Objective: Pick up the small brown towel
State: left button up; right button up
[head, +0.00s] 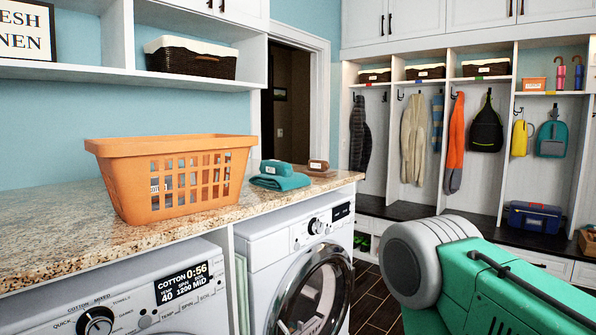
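A small brown towel (318,165) lies folded, with a pale label on it, near the far end of the granite counter (60,238). It rests on a flat brown piece, perhaps a larger folded towel (320,173). Just left of it are teal folded towels (280,182), a small one with a label on top of a larger one. Neither of my grippers is in view. A green and grey part, which looks like my own arm, fills the lower right of the head view, apart from the counter.
An orange laundry basket (150,205) stands on the counter left of the towels. Below are two white front-loading machines, the right one with a round door (310,290). Cubbies with hanging coats (413,138) and a bench (400,211) line the back wall.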

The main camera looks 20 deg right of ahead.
aim_at(318, 169)
jog(key=i+l, duration=0.15)
jog(key=l, duration=0.25)
jog(key=i+l+u, duration=0.15)
jog(key=l, duration=0.25)
jog(key=i+l, duration=0.15)
jog(key=l, duration=0.25)
jog(key=i+l+u, duration=0.1)
jog(key=l, duration=0.3)
jog(key=i+l+u, duration=0.1)
jog(key=l, duration=0.3)
jog(key=i+l, duration=0.15)
jog(key=l, duration=0.3)
jog(key=u, duration=0.05)
